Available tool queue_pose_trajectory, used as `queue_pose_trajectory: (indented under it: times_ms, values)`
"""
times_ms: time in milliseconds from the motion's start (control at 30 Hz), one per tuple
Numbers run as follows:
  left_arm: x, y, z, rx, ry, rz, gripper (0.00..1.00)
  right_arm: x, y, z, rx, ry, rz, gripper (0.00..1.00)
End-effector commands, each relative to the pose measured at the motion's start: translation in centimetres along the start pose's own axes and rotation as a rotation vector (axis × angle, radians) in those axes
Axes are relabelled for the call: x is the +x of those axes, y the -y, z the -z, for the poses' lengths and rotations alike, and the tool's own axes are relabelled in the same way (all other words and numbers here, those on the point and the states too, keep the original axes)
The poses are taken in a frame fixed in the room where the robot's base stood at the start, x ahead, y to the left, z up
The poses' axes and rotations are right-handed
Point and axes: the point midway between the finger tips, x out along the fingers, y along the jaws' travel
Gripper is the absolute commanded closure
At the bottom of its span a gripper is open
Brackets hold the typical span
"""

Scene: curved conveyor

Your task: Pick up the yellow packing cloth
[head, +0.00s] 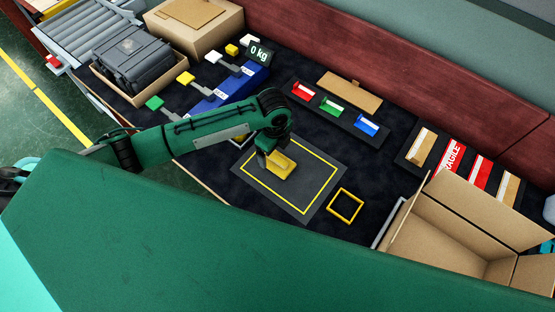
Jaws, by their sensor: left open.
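A small yellow folded piece, which looks like the yellow packing cloth (281,168), lies on a dark mat (312,200) with a yellow outline. My left gripper (264,158) reaches down from the left, right beside the cloth's left end and partly over it. Its jaws are open, but the fingertips are small and dark, so I cannot tell whether they touch the cloth. My right gripper is not in view.
A yellow square frame (345,206) lies right of the mat. An open cardboard box (455,240) stands at the right. A rack with red, green and blue items (333,107) lies behind the mat. A scale display (259,54) and a grey case (133,58) are farther back.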

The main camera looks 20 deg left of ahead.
Motion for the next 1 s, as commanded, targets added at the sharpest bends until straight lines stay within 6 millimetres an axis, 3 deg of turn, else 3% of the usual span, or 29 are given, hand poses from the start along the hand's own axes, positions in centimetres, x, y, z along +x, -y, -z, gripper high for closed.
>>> queue_pose_trajectory:
  times_ms: [267,500,767,1000]
  values:
    - [2.3,0.3,0.3,-0.001,-0.001,-0.002,0.11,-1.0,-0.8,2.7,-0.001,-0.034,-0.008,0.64]
    - [5.2,0.4,0.4,0.000,0.000,-0.001,0.11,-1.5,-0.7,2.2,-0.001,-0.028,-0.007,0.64]
    - [5.6,0.4,0.3,0.000,0.000,0.001,0.11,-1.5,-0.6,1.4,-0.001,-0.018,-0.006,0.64]
    - [5.6,0.4,0.3,0.000,0.000,0.001,0.56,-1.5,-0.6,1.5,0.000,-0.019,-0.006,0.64]
